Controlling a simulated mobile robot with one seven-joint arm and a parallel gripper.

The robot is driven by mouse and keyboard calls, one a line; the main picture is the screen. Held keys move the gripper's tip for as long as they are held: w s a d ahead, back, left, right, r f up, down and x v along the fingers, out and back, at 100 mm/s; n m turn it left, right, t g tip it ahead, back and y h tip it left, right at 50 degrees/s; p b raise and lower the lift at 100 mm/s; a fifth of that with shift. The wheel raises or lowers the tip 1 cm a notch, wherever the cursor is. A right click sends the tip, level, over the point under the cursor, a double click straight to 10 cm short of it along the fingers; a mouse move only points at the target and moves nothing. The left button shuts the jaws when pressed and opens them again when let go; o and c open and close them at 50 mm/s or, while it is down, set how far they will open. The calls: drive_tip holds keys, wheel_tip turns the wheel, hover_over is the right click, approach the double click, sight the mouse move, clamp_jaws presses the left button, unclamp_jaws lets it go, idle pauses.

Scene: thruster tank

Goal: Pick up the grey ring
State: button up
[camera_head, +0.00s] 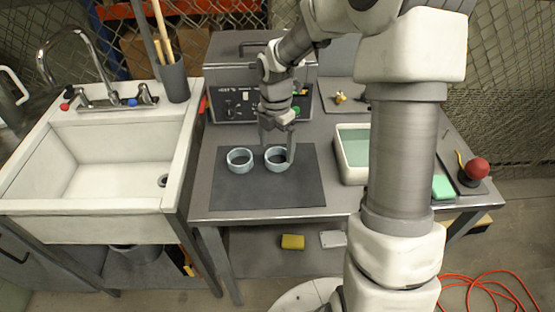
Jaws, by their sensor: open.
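Two short, pale blue-grey rings sit side by side on a dark mat (268,192) on the grey table. They look alike in colour, so I cannot tell which one is the grey ring. The left ring (240,161) stands free. The right ring (276,160) is right under my gripper (278,150). My gripper points down with its fingers spread open, one toward each side of the right ring. I cannot tell whether a finger touches it. The fingers hide part of that ring's far rim and right side.
A control box (233,98) with knobs stands behind the mat. A white-rimmed tub (351,170) is to the right, partly behind my arm. A white sink (110,165) is at the left. The front of the mat is clear. A red ball (477,168) is far right.

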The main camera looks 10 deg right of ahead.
sight(276, 154)
wheel_tip(276, 154, down, 4)
drive_tip(key=shift+r, duration=0.2)
drive_tip(key=c, duration=1.1)
drive_tip(key=shift+r, duration=0.1)
drive_tip(key=shift+c, duration=0.2)
